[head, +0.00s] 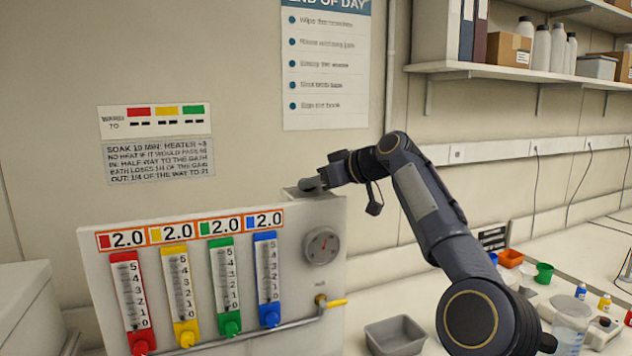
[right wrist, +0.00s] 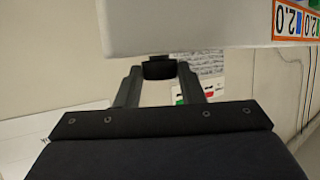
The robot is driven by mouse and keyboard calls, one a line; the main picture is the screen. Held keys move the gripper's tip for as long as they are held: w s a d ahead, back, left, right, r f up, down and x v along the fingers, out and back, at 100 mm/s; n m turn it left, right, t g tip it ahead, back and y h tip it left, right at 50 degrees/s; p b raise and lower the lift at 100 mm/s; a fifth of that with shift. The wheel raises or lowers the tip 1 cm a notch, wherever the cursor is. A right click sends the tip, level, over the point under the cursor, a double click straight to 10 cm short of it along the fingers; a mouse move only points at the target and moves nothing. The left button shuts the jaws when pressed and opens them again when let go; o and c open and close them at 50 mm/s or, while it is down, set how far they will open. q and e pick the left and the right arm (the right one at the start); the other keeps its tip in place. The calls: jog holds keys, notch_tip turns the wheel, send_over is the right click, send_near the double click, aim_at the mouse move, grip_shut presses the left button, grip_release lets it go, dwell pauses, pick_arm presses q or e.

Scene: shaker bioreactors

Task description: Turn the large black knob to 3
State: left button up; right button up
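A black knob (right wrist: 158,68) shows in the right wrist view at the edge of the pale panel, between the tips of my right gripper (right wrist: 159,74). Its fingers are spread, with a narrow gap showing on each side of it; its scale and setting are not visible. In the head view my right gripper (head: 322,181) is at the top right of the white panel (head: 292,265), where it and the knob are hard to tell apart. A round grey dial (head: 322,246) with a pointer sits on the panel's face below. My left gripper is out of view.
The panel carries red (head: 129,295), yellow (head: 180,295), green (head: 224,286) and blue (head: 267,280) tubes under 2.0 labels. A yellow-handled valve (head: 331,302) sticks out at lower right. A grey tray (head: 395,335) and small bottles stand on the bench. Wall signs hang behind.

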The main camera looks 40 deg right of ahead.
jog(key=c, duration=0.3)
jog(key=shift+c, duration=0.2)
jog(key=shift+a+m+t+h+b, duration=0.3)
jog(key=shift+m+h+b, duration=0.35)
jog(key=shift+m+h, duration=0.2)
jog(key=shift+a+r+m+h, duration=0.1)
jog(key=shift+a+m+h, duration=0.05)
jog(key=shift+m+h, duration=0.6)
jog(key=shift+a+r+m+h+p, duration=0.1)
jog(key=shift+a+m+h+p, duration=0.1)
jog(key=shift+m+h+p, duration=0.75)
jog(key=shift+m+h, duration=0.55)
jog(key=shift+h, duration=0.5)
jog(key=shift+g, duration=0.4)
